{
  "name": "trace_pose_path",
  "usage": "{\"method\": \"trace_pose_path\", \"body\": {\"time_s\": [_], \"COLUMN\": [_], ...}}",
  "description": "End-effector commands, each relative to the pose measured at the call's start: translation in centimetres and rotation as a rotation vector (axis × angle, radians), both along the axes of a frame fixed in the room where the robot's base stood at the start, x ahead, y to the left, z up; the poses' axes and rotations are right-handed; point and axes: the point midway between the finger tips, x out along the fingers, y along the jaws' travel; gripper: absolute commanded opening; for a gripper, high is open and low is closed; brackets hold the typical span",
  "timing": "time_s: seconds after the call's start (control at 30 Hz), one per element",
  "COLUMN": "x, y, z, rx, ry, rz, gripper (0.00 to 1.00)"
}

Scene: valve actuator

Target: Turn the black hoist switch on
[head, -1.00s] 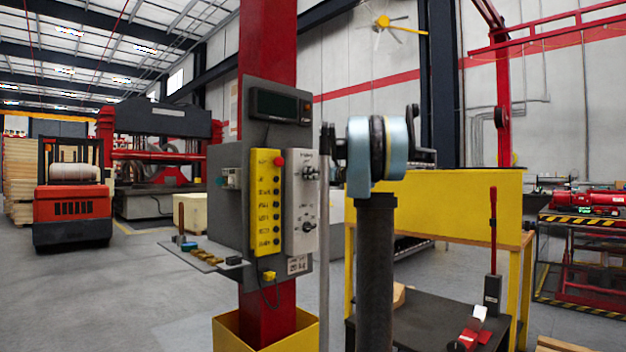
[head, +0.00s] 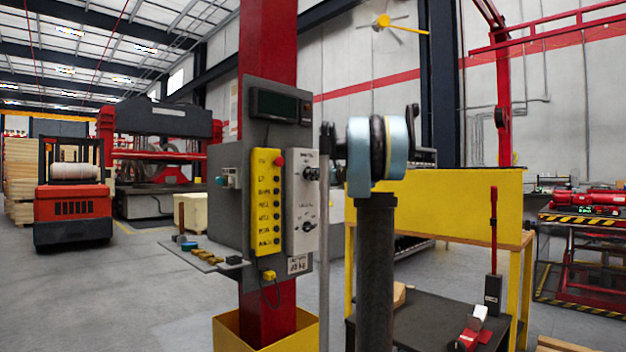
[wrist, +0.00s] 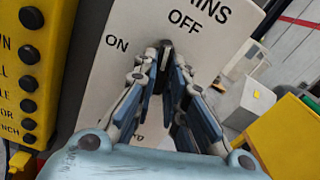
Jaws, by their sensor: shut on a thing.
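The white switch panel (head: 301,205) is on the grey control box, right of the yellow button strip. It carries an upper black switch (head: 308,173) and a lower one (head: 308,227). In the wrist view, my gripper (wrist: 165,52) is at the white panel (wrist: 103,72), its fingertips closed on a small black switch (wrist: 167,44). OFF is printed above that switch and ON to its left. The label over it ends in "INS"; its start is cut off. The fingers hide the panel below. In the head view I cannot make out the fingertips clearly.
The yellow button strip (head: 265,203) is close left of the white panel. A small shelf (head: 205,257) juts out below the box. A yellow bench (head: 455,207) stands to the right. Open floor (head: 110,295) lies to the left.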

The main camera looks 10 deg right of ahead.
Motion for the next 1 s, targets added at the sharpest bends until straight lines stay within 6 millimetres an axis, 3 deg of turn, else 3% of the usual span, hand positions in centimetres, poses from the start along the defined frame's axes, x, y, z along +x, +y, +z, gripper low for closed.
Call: {"method": "trace_pose_path", "body": {"time_s": [1.0], "x": [-0.18], "y": [0.2], "z": [-0.21], "rx": [-0.766], "ry": [-0.556], "rz": [0.005], "gripper": [0.0]}}
